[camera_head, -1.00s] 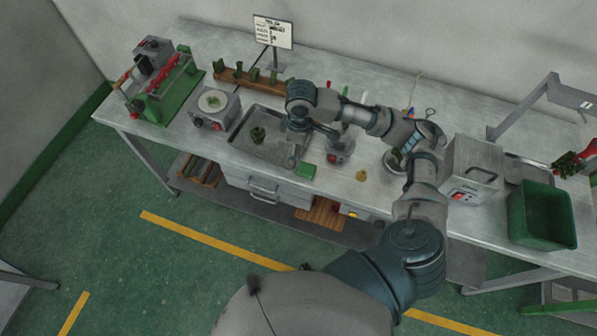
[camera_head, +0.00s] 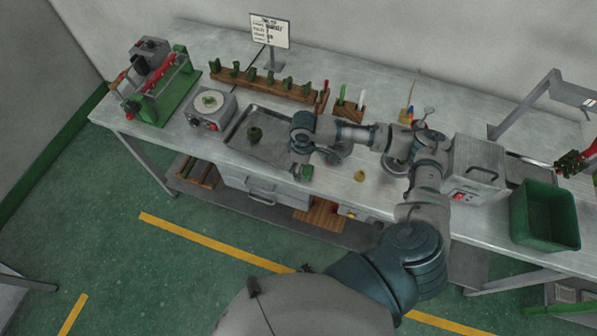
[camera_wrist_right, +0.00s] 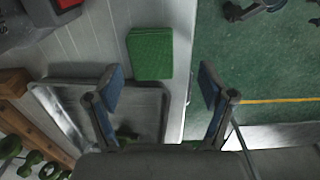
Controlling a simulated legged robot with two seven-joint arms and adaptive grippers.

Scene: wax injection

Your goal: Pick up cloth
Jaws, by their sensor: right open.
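The cloth is a small green folded square. It lies flat on the metal table near the front edge, beside the tray, in the wrist view (camera_wrist_right: 150,53). In the head view the cloth (camera_head: 308,173) is partly hidden by my right gripper (camera_head: 301,165), which is just above and beside it. In the wrist view the right gripper (camera_wrist_right: 162,84) is open, with nothing between its fingers, and the cloth shows beyond the fingertips. My left gripper is not in view.
A metal tray (camera_head: 235,131) with a dark green piece (camera_head: 255,134) is left of the gripper. A wooden rack (camera_head: 262,85) stands behind. A grey box (camera_head: 476,165) and green bin (camera_head: 545,215) are further right.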

